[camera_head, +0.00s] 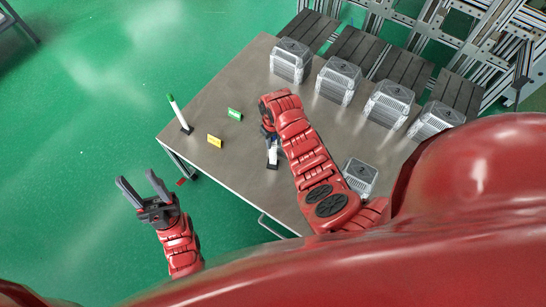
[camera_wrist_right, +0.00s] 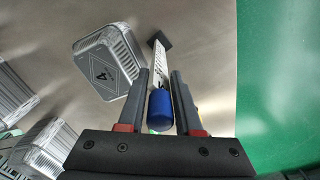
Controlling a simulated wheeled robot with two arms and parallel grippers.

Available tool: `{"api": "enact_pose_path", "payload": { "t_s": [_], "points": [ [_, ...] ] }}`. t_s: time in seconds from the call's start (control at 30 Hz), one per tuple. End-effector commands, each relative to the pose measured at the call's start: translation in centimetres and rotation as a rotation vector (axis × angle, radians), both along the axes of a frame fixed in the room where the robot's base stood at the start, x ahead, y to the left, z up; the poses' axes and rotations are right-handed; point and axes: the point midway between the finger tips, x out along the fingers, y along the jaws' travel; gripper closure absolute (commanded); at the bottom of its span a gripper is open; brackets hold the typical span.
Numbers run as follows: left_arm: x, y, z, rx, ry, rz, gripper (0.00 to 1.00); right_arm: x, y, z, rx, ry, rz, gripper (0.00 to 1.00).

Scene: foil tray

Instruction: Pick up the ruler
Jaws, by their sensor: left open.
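A white ruler-like strip with dark markings and a blue end (camera_wrist_right: 160,110) rises from a black base (camera_wrist_right: 158,40) in the right wrist view. My right gripper (camera_wrist_right: 160,76) has its two fingers on either side of it, close to the blue end. I cannot tell whether they touch it. In the head view my right arm hides most of this gripper, and the white strip (camera_head: 273,157) shows below it. My left gripper (camera_head: 141,187) is open and empty, off the table's left front side.
A white stick with a green top (camera_head: 173,103) stands on a black base at the table's left. Green (camera_head: 234,114) and yellow (camera_head: 214,140) tags stand nearby. A clear-sided box (camera_head: 360,177) sits right of my arm; several similar boxes line the back of the table (camera_head: 222,82).

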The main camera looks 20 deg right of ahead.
Motion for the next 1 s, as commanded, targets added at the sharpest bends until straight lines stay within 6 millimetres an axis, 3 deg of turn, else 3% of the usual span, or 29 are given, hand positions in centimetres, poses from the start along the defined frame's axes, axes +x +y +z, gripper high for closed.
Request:
{"api": "enact_pose_path", "payload": {
  "t_s": [0.03, 0.17, 1.0],
  "points": [
    [0.0, 0.0, 0.0, 0.0, 0.0, 0.0, 0.5, 0.0, 0.0, 0.01, 0.0, 0.0, 0.0, 0.78],
    [0.0, 0.0, 0.0, 0.0, 0.0, 0.0, 0.5, 0.0, 0.0, 0.01, 0.0, 0.0, 0.0, 1.0],
    [0.0, 0.0, 0.0, 0.0, 0.0, 0.0, 0.5, 0.0, 0.04, 0.01, 0.001, 0.0, 0.0, 1.0]
  ]
}}
